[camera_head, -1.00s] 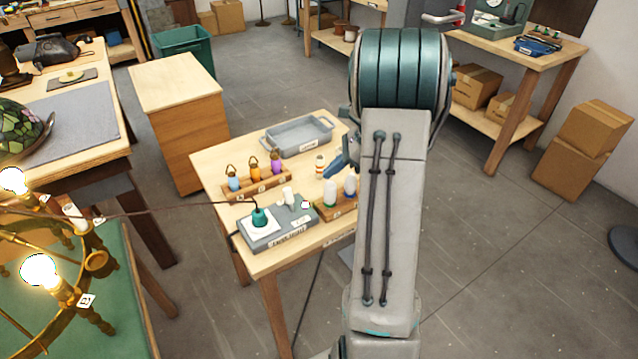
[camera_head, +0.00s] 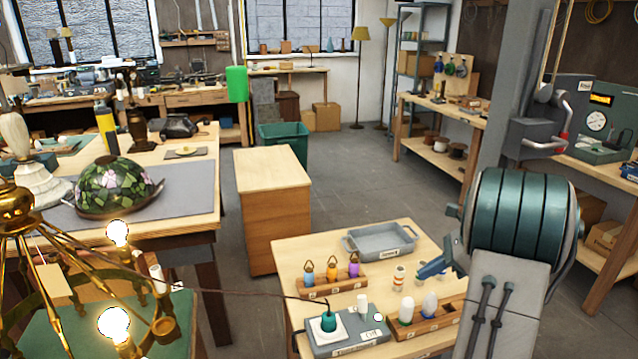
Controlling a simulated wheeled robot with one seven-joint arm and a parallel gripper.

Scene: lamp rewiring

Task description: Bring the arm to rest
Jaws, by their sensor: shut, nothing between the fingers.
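My arm rises at the right of the head view, a grey link with two dark rods (camera_head: 495,310) and a large ribbed teal joint (camera_head: 525,222). The rest of the arm and my gripper are not visible, so I cannot see what lies at the fingers. The arm covers the right part of the small wooden table (camera_head: 290,262). A blue tool (camera_head: 432,268) shows just left of the arm; whether they touch cannot be told.
A brass chandelier with lit bulbs (camera_head: 115,325) stands at left. Floor (camera_head: 350,190) is clear behind the table.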

